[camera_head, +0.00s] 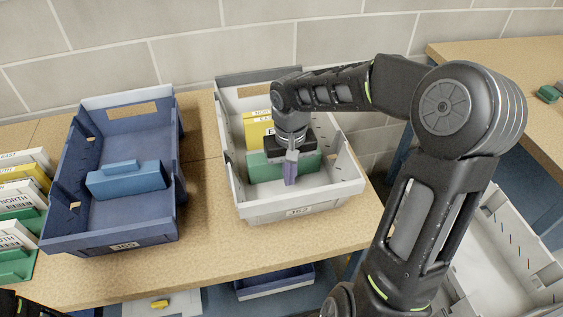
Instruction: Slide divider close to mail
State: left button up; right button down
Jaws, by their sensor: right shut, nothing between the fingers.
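A light grey bin (247,207) stands on the wooden table in the middle. Inside it a yellow mail piece (257,130) with dark lettering stands toward the back. A green divider (262,169) stands upright across the bin in front of the yellow mail. My right gripper (290,181) points down into the bin, shut and empty, with its fingers in front of the green divider. The gripper hides part of the divider and mail. I cannot tell whether the fingers touch the divider. My left gripper is not in view.
A dark blue bin (110,239) with a blue divider (127,180) stands on the left. White, yellow and green cards (22,190) stand at the far left edge. More bins sit below the table. A wall is behind; bare tabletop (208,240) lies between the bins.

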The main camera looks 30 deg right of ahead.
jog(key=shift+w, duration=0.15)
jog(key=shift+w+d, duration=0.25)
jog(key=shift+w, duration=0.45)
jog(key=shift+w+d, duration=0.25)
jog(key=shift+w, duration=0.5)
jog(key=shift+w+d, duration=0.25)
jog(key=shift+w, duration=0.45)
jog(key=shift+w+d+p, duration=0.3)
jog(key=shift+w, duration=0.5)
jog(key=shift+w+d+p, duration=0.15)
jog(key=shift+w+d, duration=0.05)
jog(key=shift+w, duration=0.35)
jog(key=shift+w+d+p, duration=0.15)
jog(key=shift+w, duration=0.35)
jog(key=shift+s, duration=0.15)
jog(key=shift+s+a, duration=0.25)
jog(key=shift+s, duration=0.35)
jog(key=shift+r, duration=0.1)
notch_tip(320, 180, up, 13)
jog(key=p, duration=0.8)
jog(key=shift+p, duration=0.4)
